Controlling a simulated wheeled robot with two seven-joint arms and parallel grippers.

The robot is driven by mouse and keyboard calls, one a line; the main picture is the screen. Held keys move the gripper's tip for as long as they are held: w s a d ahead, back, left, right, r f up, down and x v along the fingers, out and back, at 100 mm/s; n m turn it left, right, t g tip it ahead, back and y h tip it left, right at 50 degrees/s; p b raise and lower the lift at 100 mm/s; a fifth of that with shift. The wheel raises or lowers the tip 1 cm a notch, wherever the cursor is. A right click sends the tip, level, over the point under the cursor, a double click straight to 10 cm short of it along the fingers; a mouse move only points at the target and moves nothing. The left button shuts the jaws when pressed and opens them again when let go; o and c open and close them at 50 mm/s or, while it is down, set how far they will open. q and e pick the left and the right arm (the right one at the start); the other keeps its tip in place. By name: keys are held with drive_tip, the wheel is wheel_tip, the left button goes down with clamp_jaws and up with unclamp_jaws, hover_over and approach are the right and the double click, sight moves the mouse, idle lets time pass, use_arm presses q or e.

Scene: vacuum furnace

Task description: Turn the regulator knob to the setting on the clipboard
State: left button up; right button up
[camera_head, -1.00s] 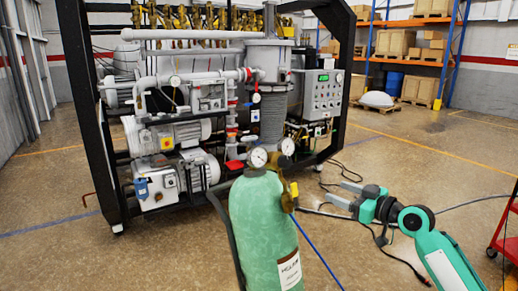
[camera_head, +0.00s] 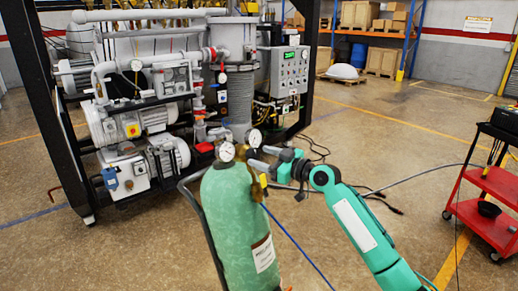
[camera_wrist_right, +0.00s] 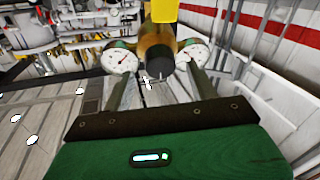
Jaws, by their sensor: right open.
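A green gas cylinder (camera_head: 232,215) stands upright in front of the furnace rig. On its top is a brass regulator (camera_wrist_right: 154,42) with two white dial gauges, one left (camera_wrist_right: 118,57) and one right (camera_wrist_right: 196,56) in the right wrist view. The regulator's dark round knob (camera_wrist_right: 160,68) faces the wrist camera. My right gripper (camera_head: 263,158) is open at the regulator's right side in the head view. In the wrist view its fingers lie either side of the knob; I cannot tell whether they touch it. No clipboard can be made out. My left gripper is not in view.
A black-framed vacuum furnace rig (camera_head: 165,100) with pipes and pumps stands close behind the cylinder. A red cart (camera_head: 484,205) stands at the right. Cables lie on the floor behind my right arm; open floor lies beyond.

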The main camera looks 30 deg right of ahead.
drive_tip(key=shift+x, duration=0.9)
drive_tip(key=shift+w+p, duration=0.15)
drive_tip(key=shift+p, duration=0.15)
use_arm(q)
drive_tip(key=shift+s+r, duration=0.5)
use_arm(e)
drive_tip(key=c, duration=1)
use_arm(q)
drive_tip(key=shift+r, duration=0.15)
use_arm(e)
drive_tip(key=shift+m, duration=0.3)
